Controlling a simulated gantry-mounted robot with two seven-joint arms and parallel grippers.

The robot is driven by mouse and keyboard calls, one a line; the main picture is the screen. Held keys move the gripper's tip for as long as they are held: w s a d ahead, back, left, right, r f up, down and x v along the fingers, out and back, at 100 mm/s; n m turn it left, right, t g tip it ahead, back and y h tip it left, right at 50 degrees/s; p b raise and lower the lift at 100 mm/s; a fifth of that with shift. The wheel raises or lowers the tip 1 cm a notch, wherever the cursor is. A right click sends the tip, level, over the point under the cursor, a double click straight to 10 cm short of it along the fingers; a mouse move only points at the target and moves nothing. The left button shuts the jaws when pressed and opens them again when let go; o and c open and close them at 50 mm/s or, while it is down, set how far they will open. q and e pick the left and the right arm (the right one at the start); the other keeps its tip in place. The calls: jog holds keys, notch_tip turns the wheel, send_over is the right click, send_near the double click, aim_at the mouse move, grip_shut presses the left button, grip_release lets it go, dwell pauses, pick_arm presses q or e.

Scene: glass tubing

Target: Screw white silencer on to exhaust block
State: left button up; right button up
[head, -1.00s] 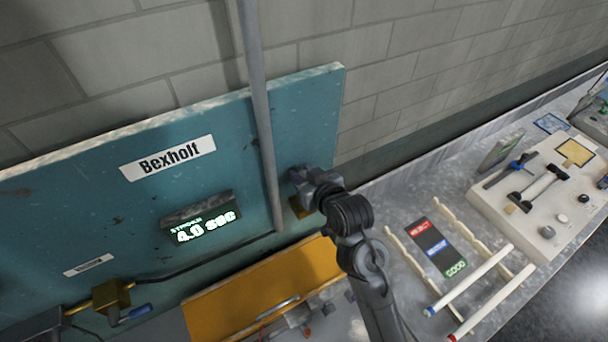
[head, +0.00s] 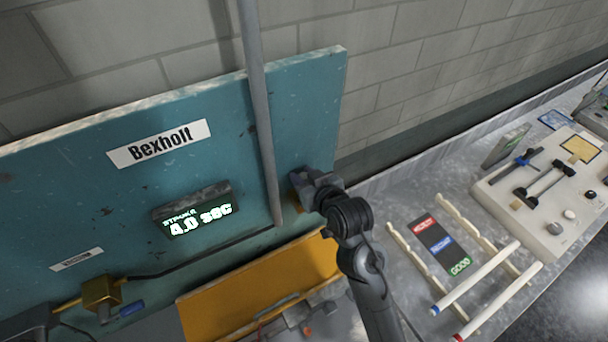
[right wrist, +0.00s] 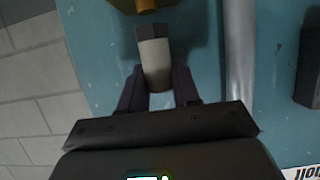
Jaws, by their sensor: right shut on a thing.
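The white silencer (right wrist: 155,62) is a pale cylinder in the right wrist view. My right gripper (right wrist: 157,85) is shut on it, one dark finger on each side. The silencer's far end is at the brass exhaust block (right wrist: 145,4), which is cut off by the top edge. I cannot tell whether its thread is engaged. In the head view my right gripper (head: 304,188) is close to the teal panel, right of the grey pipe, and hides the silencer and most of the block. My left gripper is not in view.
The teal panel (head: 80,205) carries a lit display (head: 193,212) and the vertical grey pipe (head: 258,110). A brass fitting with a blue part (head: 101,293) is at lower left. An orange panel (head: 250,295) lies below. White tubes (head: 475,277) rest on a rack at right.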

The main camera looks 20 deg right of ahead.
jog(key=shift+f, duration=0.1)
dwell(0.3)
jog(key=shift+p, duration=0.3)
dwell(0.4)
dwell(0.6)
jog(key=shift+p, duration=0.45)
dwell(0.3)
jog(key=shift+f, duration=0.1)
dwell(0.6)
jog(key=shift+s+f+p, duration=0.1)
jog(key=shift+f+p, duration=0.1)
jog(key=shift+p, duration=0.1)
dwell(0.7)
